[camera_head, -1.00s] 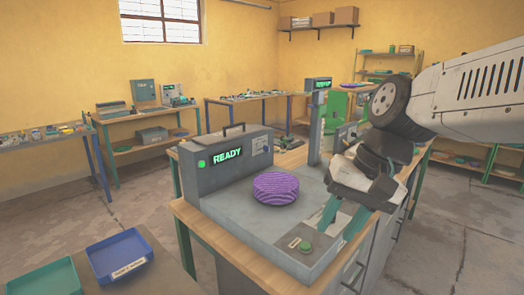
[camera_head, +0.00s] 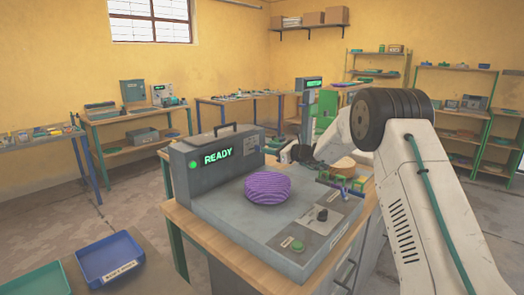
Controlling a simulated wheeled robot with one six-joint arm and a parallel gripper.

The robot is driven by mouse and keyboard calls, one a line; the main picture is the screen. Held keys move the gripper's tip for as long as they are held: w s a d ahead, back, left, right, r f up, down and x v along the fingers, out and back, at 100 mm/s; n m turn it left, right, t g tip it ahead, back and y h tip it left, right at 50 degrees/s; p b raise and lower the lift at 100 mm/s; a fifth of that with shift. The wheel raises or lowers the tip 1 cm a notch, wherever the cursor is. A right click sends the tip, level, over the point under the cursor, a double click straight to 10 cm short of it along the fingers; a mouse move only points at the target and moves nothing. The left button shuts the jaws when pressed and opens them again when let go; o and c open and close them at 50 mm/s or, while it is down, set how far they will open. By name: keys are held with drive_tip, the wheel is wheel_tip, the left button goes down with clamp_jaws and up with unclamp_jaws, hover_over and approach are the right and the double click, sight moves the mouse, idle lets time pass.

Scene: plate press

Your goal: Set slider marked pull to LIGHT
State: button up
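The grey press (camera_head: 225,205) stands on a wooden-topped bench, with a lit green READY display (camera_head: 217,156) on its upright housing. A black knob (camera_head: 321,214) stands on the pale control plate at its front right, beside a green button (camera_head: 297,245). A small marked panel (camera_head: 250,146) is at the right of the housing. Lettering is too small to read, so I cannot tell which control is the slider marked pull. The end of my arm, with my gripper (camera_head: 292,153), is small and partly hidden behind the press's far right side. Its fingers cannot be made out.
A purple ridged round piece (camera_head: 268,189) sits on the press bed. A green rack-like fixture (camera_head: 340,183) stands at the bed's far right end, close to my arm. A blue tray (camera_head: 110,258) and a green tray (camera_head: 38,281) lie at lower left. Floor space is clear at left.

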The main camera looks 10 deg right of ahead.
sight(258, 148)
drive_tip(key=w+d+f+m+t+h, duration=0.1)
drive_tip(key=w+d+f+m+t, duration=0.1)
drive_tip(key=w+d+f+m, duration=0.15)
drive_tip(key=x, duration=0.8)
drive_tip(key=shift+s+a+f, duration=0.15)
drive_tip(key=shift+a+f, duration=0.1)
drive_tip(key=shift+n, duration=0.25)
